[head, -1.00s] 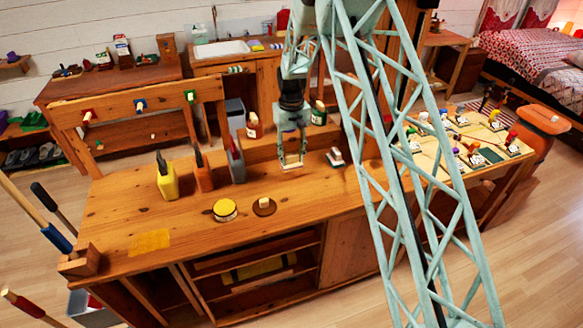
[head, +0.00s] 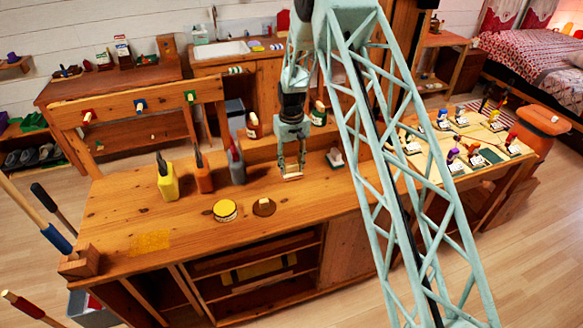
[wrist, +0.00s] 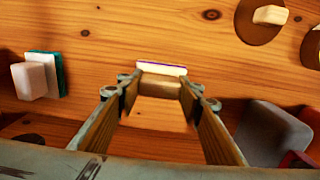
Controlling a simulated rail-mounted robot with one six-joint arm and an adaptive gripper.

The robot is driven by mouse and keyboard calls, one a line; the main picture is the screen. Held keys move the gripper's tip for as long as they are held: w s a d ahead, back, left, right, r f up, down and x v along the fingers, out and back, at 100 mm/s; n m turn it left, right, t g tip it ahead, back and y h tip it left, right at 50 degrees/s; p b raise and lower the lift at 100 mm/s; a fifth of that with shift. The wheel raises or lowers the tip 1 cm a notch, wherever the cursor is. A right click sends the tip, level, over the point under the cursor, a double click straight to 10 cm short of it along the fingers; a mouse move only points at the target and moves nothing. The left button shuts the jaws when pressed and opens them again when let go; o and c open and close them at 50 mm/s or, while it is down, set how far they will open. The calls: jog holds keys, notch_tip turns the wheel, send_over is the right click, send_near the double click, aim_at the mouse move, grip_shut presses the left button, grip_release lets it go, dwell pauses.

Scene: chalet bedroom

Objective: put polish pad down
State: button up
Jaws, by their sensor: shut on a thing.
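My gripper (head: 291,174) is over the wooden workbench top (head: 140,215), fingers pointing down. It is shut on the polish pad (wrist: 161,69), a small block with a pale, purple-lined edge and a wooden upper part. The pad shows as a pale bar under the fingertips in the head view (head: 292,178). It is low over the bench, right of and behind a brown disc with a pale block (head: 264,207). I cannot tell whether the pad touches the wood. The fingers hide part of it.
A yellow round tin (head: 225,210) stands left of the disc. A white-and-green block (head: 335,158) lies to the right. The bench in front of the gripper is bare.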

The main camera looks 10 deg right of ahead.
aim_at(291, 164)
jog(key=shift+f, duration=0.25)
jog(key=o, duration=1)
jog(key=shift+c, duration=0.2)
jog(key=shift+r, duration=0.2)
notch_tip(291, 164, up, 12)
dwell(0.3)
dwell(0.7)
